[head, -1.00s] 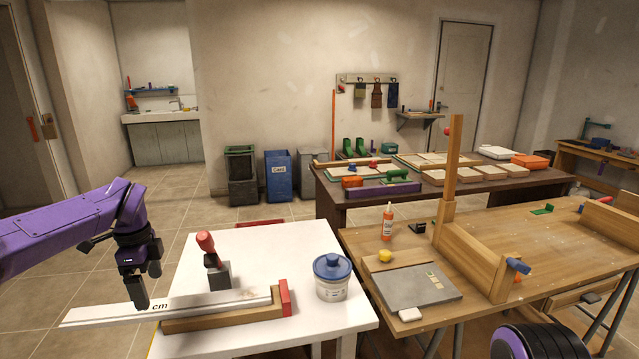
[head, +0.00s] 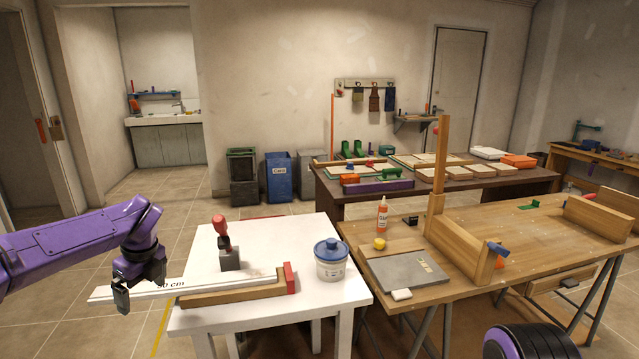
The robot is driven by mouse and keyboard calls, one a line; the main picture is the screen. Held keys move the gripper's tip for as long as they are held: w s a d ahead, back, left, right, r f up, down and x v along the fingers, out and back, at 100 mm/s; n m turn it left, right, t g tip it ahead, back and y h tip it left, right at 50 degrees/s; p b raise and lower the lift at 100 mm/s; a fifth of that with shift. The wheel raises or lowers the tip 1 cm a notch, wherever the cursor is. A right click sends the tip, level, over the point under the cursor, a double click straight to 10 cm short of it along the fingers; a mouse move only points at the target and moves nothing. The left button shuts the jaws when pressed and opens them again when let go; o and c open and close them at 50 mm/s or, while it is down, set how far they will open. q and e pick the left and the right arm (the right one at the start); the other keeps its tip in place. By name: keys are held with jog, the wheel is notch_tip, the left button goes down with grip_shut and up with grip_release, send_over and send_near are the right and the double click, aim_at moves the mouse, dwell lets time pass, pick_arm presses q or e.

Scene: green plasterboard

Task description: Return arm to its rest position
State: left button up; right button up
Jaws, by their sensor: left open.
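My left arm (head: 60,245), purple with black joints, reaches in from the left edge. My left gripper (head: 121,300) is low at the left end of the white ruler (head: 215,281), beyond the white table's left edge. Its jaws are open, though the gap is hard to see and I cannot tell whether it touches the ruler. The ruler lies along a wooden block with a red end stop (head: 290,276) and overhangs the table on the left. My right gripper is out of view; a purple and black part of mine shows at bottom right.
The white table (head: 250,318) also carries a red-handled grey block (head: 228,257) and a blue-lidded tub (head: 331,262). A wooden workbench (head: 475,215) stands close on the right, with an upright post (head: 440,165). Floor left of the table is clear.

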pick_arm(q)
jog(key=s+d+f+m+t+y, duration=0.25)
jog(key=s+f+m, duration=0.25)
jog(key=f+m, duration=0.8)
jog(key=s+d+f+m+t+y, duration=0.2)
jog(key=s+d+f+m+t, duration=0.25)
jog(key=f+m, duration=0.8)
jog(key=s+d+f+m+g+h, duration=0.1)
jog(key=s+f+m, duration=0.3)
jog(key=s+m, duration=0.5)
jog(key=s+d+f+m+g+h, duration=0.1)
jog(key=s+f+m+g+h, duration=0.2)
jog(key=s+m, duration=0.6)
jog(key=s+f, duration=0.1)
jog(key=s, duration=1.1)
jog(key=shift+s+g, duration=0.3)
